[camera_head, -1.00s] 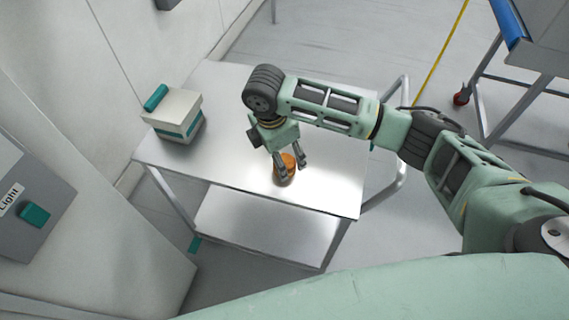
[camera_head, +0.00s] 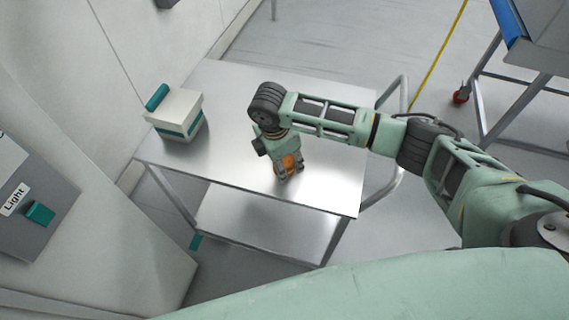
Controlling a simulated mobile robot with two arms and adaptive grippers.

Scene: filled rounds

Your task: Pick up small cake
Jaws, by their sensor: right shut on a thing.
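The small cake (camera_head: 288,163) is a small orange-brown round thing on the metal cart top, partly hidden by the gripper fingers. My right gripper (camera_head: 289,175) points down over it, with its fingers on either side, and is shut on the cake close to the cart's surface. I cannot tell whether the cake still touches the surface. My left gripper is not in view.
The metal cart (camera_head: 225,95) has a lower shelf and a side handle (camera_head: 398,150). A white box with a teal handle (camera_head: 176,115) stands at its left end. A panel with a "Light" switch (camera_head: 39,213) is at far left. A blue-edged cart (camera_head: 510,25) stands at upper right.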

